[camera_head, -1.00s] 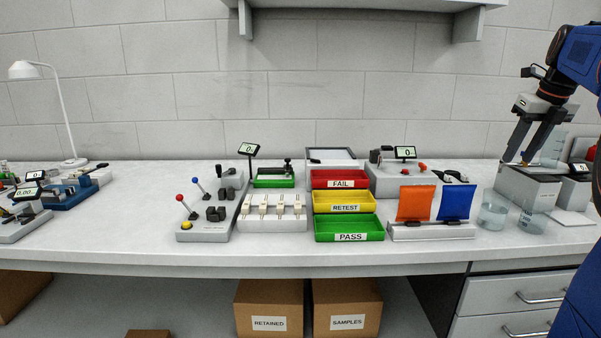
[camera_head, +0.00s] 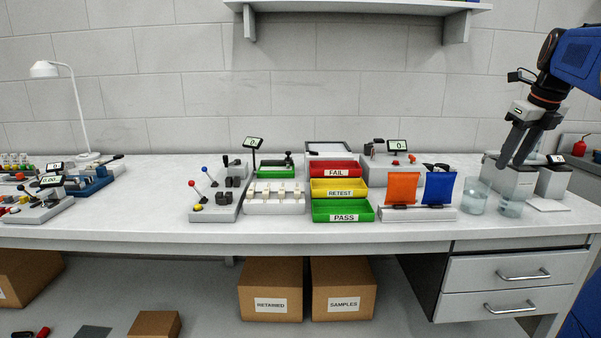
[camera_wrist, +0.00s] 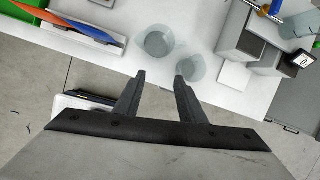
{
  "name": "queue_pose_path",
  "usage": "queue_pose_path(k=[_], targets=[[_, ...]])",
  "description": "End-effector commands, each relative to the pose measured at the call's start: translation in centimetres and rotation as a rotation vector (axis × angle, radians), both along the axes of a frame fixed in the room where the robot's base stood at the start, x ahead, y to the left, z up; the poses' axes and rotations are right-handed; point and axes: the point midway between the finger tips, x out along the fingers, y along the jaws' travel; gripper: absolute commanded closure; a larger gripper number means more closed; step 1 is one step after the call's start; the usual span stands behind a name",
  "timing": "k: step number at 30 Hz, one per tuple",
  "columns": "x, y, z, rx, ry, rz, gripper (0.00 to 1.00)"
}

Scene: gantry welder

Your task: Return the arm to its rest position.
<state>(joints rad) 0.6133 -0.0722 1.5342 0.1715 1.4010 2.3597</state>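My gripper (camera_head: 519,146) is at the right of the head view, pointing down in front of the grey box-shaped device (camera_head: 512,181). Its two fingers are apart. In the wrist view my gripper (camera_wrist: 160,78) also shows its fingers spread, with nothing between the tips. Two clear beakers stand beyond the fingertips, the left beaker (camera_wrist: 159,40) and the right beaker (camera_wrist: 189,68). My blue arm reaches in from the right edge of the head view.
The orange flag (camera_head: 403,188) and blue flag (camera_head: 438,188) stand left of the beakers. FAIL (camera_head: 335,173), RETEST (camera_head: 339,189) and PASS (camera_head: 343,211) trays sit mid-bench. A wall shelf (camera_head: 350,8) hangs above. Drawers (camera_head: 515,283) are below the bench at right.

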Motion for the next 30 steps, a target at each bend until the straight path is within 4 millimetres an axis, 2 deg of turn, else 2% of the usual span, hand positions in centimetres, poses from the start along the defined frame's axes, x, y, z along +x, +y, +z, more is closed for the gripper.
queue_pose_path(k=[8, 13, 21, 30], targets=[[-1.7, 4.8, -1.5, -0.100, 0.003, 0.285, 0.63], [-3.8, 9.3, -3.5, -0.206, 0.004, 0.584, 0.63], [-8.9, 16.8, -8.4, -0.418, 0.009, 1.171, 0.63], [-15.6, 23.0, -15.2, -0.665, 0.010, 1.823, 0.63]])
